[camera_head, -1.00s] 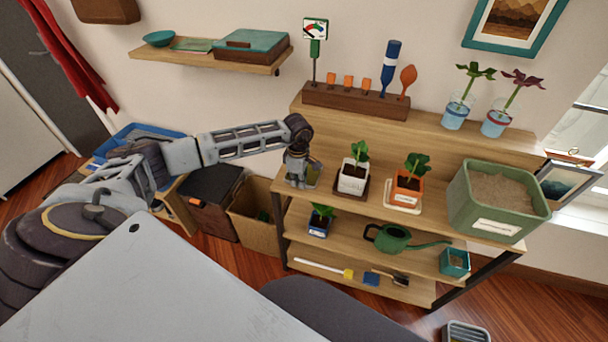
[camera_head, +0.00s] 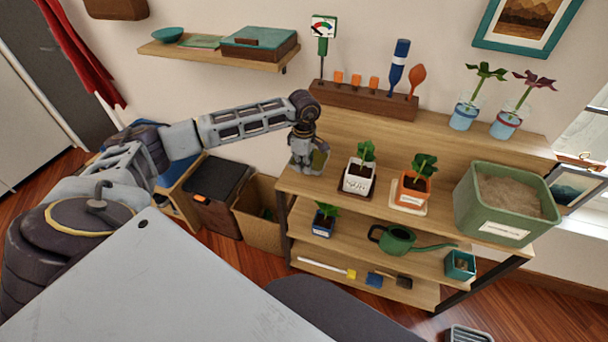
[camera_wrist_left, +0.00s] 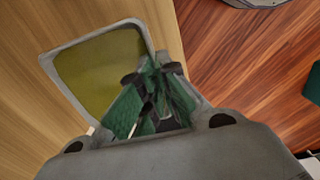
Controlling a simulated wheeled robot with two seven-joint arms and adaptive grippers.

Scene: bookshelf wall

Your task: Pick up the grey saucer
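The grey saucer (camera_head: 320,158) is a small squarish dish with a grey rim and an olive-yellow inside. It is tilted steeply, above the left end of the plant shelf's top board (camera_head: 292,183). My left gripper (camera_head: 305,160) points down and is shut on it, with the saucer at the right of the fingers in the head view. In the left wrist view the saucer (camera_wrist_left: 95,75) stands beyond the green-padded fingers (camera_wrist_left: 155,95), which meet at its edge. The gripper body hides its lower part. My right gripper is not in view.
A white pot (camera_head: 357,180) with a plant stands close to the right of the saucer. An orange pot (camera_head: 411,188) and a large green planter (camera_head: 502,222) stand farther right. A tool rack (camera_head: 360,101) is behind. A cardboard box (camera_head: 262,225) stands below left.

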